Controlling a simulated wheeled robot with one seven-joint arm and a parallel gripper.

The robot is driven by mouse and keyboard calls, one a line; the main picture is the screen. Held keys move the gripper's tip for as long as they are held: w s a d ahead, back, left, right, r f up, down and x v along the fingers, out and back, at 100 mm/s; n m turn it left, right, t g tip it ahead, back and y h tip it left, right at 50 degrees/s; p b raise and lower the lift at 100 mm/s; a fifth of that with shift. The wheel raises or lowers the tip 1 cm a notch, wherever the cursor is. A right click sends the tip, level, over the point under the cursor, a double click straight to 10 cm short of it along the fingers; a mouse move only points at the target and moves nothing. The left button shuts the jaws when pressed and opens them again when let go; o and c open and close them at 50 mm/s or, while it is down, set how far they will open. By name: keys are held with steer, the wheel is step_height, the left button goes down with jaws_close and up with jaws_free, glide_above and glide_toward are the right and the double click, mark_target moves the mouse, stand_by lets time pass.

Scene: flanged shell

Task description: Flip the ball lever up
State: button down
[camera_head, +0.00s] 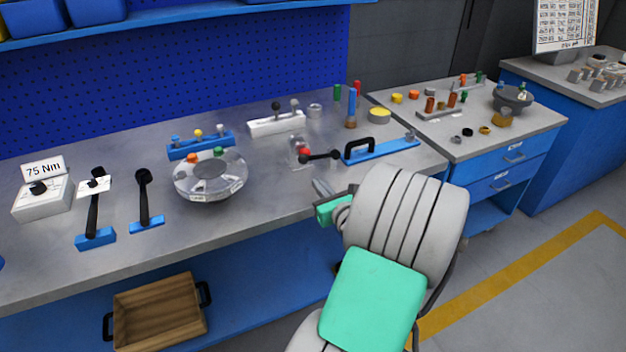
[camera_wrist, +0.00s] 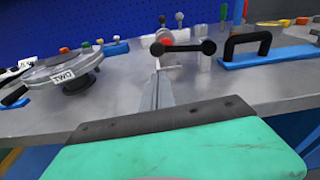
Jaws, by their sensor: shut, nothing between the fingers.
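A black lever with a ball at each end (camera_head: 320,156) lies about level beside a small silver bracket with a red part (camera_head: 304,151), near the middle of the bench. My gripper (camera_head: 318,186) is shut and empty, in front of the lever on the near side. In the wrist view its fingertips (camera_wrist: 157,68) point at the lever's left end and appear apart from it. The lever's pivot is partly hidden.
A blue bar with a black handle (camera_head: 375,149) lies right of the lever. A round clear-rimmed flanged shell (camera_head: 210,186) stands to the left. Behind is a white block with two upright ball-topped levers (camera_head: 277,123). Bare bench top lies between the shell and my gripper.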

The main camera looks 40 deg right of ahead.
mark_target(316, 156)
steer(key=x, duration=0.9)
steer(key=shift+a+r, duration=0.1)
steer(key=shift+r, duration=0.05)
